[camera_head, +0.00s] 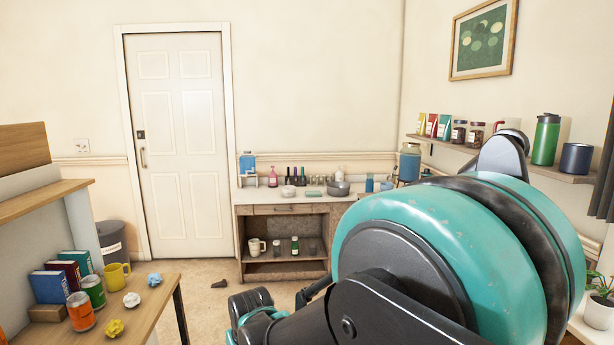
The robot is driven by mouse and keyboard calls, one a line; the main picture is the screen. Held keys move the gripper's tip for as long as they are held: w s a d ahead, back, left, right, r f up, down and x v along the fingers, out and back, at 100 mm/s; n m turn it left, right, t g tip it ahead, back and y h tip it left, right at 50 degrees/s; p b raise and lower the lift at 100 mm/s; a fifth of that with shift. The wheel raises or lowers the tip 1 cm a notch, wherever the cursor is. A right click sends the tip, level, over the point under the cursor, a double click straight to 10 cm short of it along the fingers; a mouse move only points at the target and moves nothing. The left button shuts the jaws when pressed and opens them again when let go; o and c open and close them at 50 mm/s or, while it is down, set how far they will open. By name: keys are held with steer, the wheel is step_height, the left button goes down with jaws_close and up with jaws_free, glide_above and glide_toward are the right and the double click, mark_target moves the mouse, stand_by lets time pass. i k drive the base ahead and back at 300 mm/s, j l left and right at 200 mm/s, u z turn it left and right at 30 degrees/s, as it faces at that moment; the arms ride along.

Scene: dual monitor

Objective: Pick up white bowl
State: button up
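A small, pale, whitish bowl (288,191) sits on top of the low wooden cabinet at the back wall, left of a larger grey metal bowl (338,188). It is small in view and its tint looks slightly pink. My arm's large teal and dark joints fill the right foreground. The dark and teal parts low in the middle appear to be my gripper (265,305), seen in part in front of the cabinet and well apart from the bowl. My arm hides much of it, and its fingers cannot be made out clearly.
The cabinet (286,210) also bears bottles, jars and a blue box. A wooden desk (155,300) with cans, books, a yellow mug and crumpled paper stands at left. A wall shelf (560,174) holds containers at right.

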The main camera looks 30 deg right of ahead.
mark_target(288, 191)
steer(key=i+l+z, duration=0.2)
steer(key=i+l, duration=0.3)
steer(key=i, duration=0.25)
steer(key=i+l+z, duration=0.25)
steer(key=i, duration=0.5)
steer(key=i+l+z, duration=0.2)
steer(key=i, duration=0.6)
steer(key=i+l+z, duration=0.2)
steer(key=i, duration=0.6)
